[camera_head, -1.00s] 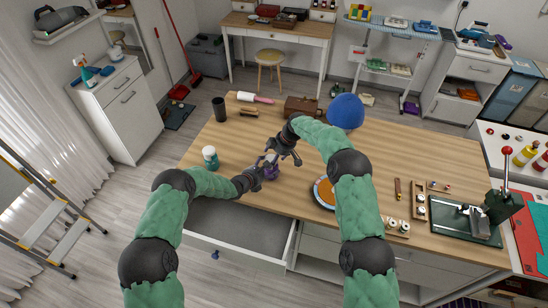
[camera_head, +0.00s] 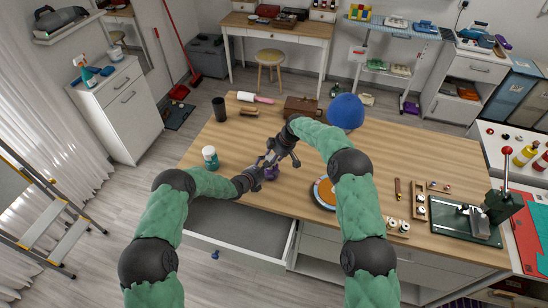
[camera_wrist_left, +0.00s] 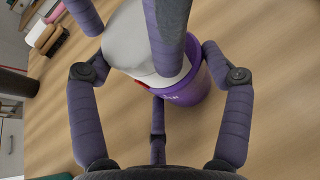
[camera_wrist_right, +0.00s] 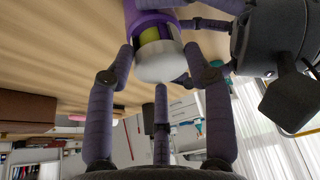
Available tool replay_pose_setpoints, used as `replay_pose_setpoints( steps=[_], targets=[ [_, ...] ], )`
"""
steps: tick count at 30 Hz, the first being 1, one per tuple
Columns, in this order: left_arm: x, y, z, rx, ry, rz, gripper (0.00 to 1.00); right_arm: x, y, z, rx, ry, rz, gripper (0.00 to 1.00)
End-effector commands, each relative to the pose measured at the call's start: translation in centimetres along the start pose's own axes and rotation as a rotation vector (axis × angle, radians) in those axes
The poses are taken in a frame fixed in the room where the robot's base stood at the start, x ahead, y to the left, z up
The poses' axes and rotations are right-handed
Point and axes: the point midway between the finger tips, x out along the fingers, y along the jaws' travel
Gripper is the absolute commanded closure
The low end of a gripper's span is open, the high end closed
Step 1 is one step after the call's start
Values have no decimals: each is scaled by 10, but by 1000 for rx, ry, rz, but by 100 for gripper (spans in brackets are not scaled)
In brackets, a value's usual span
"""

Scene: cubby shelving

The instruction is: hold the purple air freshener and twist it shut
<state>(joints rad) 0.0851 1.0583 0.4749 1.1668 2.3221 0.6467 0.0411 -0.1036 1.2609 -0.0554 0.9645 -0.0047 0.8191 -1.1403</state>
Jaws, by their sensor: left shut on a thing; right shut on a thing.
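The purple air freshener (camera_head: 271,174) is held between my two grippers above the near left part of the wooden desk. In the left wrist view its purple body (camera_wrist_left: 193,88) and rounded white top are partly covered by fingers. In the right wrist view the white cap (camera_wrist_right: 159,66) faces the camera, and a yellow-green part shows between cap and purple body (camera_wrist_right: 146,18). My left gripper (camera_head: 259,174) is shut around the purple body. My right gripper (camera_head: 273,159) is shut on the white-capped end.
A teal bottle with a white lid (camera_head: 210,157) stands left of the grippers. An open, empty-looking drawer (camera_head: 240,236) juts out below the left arm. An orange-and-blue disc (camera_head: 324,193) lies to the right. A brown box (camera_head: 302,107) and blue ball (camera_head: 346,111) are behind.

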Motion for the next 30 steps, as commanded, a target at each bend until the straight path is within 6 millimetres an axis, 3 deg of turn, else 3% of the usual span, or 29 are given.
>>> replay_pose_setpoints(
  steps=[19, 30],
  targets=[
    [0, -2, -1, 2, -1, -4, 59, 2, -5, 1, 449, -10, 188, 81],
    [0, -2, 0, 1, -1, -4, 59, 3, -6, 0, 582, -13, 241, 81]
  ],
)
